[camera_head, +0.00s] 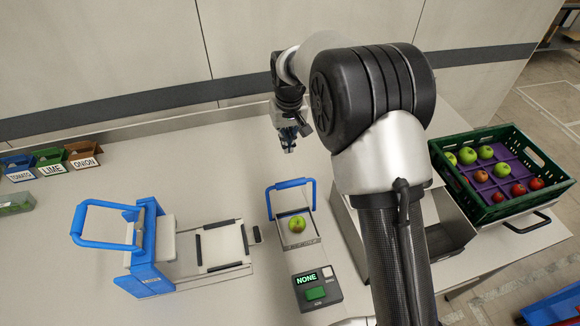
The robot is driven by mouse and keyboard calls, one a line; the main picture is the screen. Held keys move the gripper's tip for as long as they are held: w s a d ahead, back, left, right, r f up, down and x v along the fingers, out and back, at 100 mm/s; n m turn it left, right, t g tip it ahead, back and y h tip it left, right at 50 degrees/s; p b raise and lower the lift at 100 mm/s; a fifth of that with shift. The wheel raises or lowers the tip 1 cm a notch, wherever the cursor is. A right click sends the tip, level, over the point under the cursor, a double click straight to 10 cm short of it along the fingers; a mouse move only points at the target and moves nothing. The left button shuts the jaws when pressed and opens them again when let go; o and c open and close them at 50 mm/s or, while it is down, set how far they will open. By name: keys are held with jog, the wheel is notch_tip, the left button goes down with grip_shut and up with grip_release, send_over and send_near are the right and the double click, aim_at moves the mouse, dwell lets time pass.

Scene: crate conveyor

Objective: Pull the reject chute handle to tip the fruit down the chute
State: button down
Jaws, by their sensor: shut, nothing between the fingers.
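A green fruit with some red on it (297,225) sits on a small tray (302,241) in the middle of the table. A blue U-shaped handle (290,184) stands at the back edge of this tray. My gripper (290,150) is shut and empty. In the picture it is just above the blue handle, apart from it; its height over the table is hard to judge. A grey metal bin or chute (452,236) is at the right, largely hidden behind my arm.
A control box (318,287) reading NONE, with a green button, stands in front of the tray. A blue-handled device (147,240) is at the left. Small labelled bins (50,160) stand at the far left. A green crate of fruit (545,183) is at the right.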

notch_tip(320, 180, down, 9)
jog(key=s+b, duration=0.1)
jog(key=s, duration=0.1)
jog(key=shift+s+d+b, duration=0.2)
jog(key=shift+d+b, duration=0.15)
jog(key=shift+b, duration=0.05)
dwell(0.3)
jog(key=shift+s+b, duration=0.2)
jog(key=shift+b, duration=0.1)
jog(key=shift+s+d+r+t, duration=0.1)
jog(key=shift+s+d+t, duration=0.05)
jog(key=shift+s+t, duration=0.15)
